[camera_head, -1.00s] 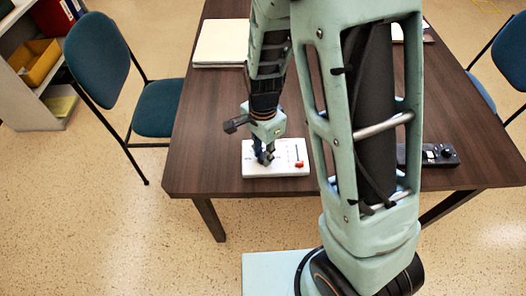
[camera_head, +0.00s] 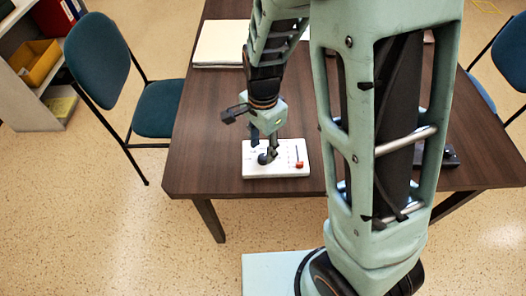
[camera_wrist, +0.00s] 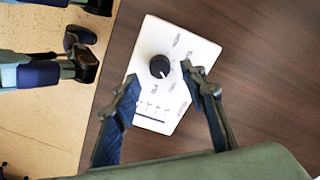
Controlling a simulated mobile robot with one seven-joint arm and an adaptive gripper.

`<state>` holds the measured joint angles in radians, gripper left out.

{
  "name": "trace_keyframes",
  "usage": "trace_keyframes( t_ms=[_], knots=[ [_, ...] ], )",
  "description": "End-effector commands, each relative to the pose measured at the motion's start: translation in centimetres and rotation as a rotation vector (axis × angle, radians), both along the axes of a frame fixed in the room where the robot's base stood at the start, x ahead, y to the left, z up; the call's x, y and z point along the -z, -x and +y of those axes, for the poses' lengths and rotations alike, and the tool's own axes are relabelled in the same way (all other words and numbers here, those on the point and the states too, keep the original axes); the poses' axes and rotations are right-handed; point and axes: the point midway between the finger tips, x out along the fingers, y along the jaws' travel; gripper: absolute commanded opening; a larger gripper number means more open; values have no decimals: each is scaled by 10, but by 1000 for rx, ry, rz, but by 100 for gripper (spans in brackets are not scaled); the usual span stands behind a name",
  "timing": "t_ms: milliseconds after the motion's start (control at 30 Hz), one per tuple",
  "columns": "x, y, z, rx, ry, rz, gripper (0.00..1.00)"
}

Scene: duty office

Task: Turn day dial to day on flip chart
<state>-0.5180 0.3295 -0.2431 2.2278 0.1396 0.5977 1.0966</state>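A white panel (camera_head: 291,147) lies flat on the dark table and also shows in the wrist view (camera_wrist: 205,53). It carries a round black dial (camera_wrist: 159,66) with a white pointer mark toward its lower right in that view. Small labels ring the dial, too blurred to read surely. My gripper (camera_wrist: 161,76) is open, with one fingertip on each side of the dial and a clear gap to it in the picture. In the head view my gripper (camera_head: 271,145) is just above the panel; contact cannot be told. No flip chart can be made out with certainty.
A white pad (camera_head: 219,43) lies at the table's back left. A black device (camera_head: 452,157) lies at right, mostly behind my arm. A blue chair (camera_head: 98,60) stands left. The table (camera_head: 205,130) left of the panel is clear.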

Motion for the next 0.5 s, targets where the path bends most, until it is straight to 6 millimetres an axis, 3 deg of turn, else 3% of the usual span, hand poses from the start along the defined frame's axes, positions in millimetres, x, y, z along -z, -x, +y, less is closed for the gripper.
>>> trace_keyframes(
  t_ms=[300,500],
  knots=[
    [-63,-1,0,-1,-2,-5,39],
    [-82,0,0,0,-1,-1,39]
  ],
)
